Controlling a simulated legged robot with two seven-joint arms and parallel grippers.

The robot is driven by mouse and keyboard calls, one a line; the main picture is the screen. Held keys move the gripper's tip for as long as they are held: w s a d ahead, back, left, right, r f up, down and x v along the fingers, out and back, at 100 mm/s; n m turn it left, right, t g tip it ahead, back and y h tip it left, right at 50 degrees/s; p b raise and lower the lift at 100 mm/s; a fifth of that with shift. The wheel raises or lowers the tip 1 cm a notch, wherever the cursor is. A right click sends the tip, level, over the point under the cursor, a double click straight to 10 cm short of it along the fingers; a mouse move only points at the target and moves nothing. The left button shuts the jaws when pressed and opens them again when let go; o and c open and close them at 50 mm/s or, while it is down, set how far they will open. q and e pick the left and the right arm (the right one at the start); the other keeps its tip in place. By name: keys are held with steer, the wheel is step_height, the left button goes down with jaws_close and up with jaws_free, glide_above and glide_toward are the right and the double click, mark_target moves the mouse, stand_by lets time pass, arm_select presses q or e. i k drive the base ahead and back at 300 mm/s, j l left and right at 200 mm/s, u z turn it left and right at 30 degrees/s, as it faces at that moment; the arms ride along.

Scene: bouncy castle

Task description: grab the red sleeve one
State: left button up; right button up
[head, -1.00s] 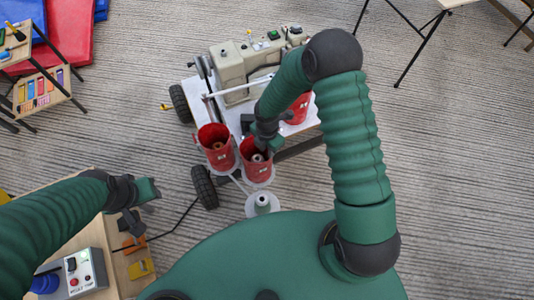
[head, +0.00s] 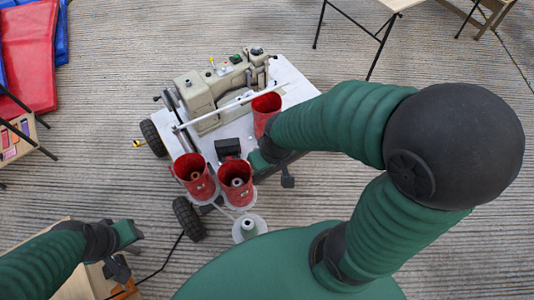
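Three red sleeves show on the white-topped cart (head: 292,75): a front-left one (head: 193,177), a front-middle one (head: 236,186) and a rear-right one (head: 266,108). The two front ones are open-topped with a spool core visible inside each. My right arm reaches in from the right, and its end, at the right gripper (head: 262,160), is low beside the front-middle sleeve and in front of the rear-right one. Its fingers are hidden or too small to read. My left gripper (head: 126,252) is low at the left, away from the sleeves; its finger gap is unclear.
A beige sewing machine (head: 215,92) stands on the cart, with a black box (head: 228,148) in front of it. A pale green cone (head: 248,228) on a white disc is near my body. Red and blue mats (head: 28,55) lie far left. Table legs (head: 352,40) stand at the back.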

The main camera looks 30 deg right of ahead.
mark_target(263, 106)
steer(key=i+l, duration=0.15)
steer(key=l, duration=0.2)
steer(key=i+l, duration=0.35)
steer(key=l, duration=0.3)
steer(key=i+l, duration=0.15)
steer(key=l, duration=0.2)
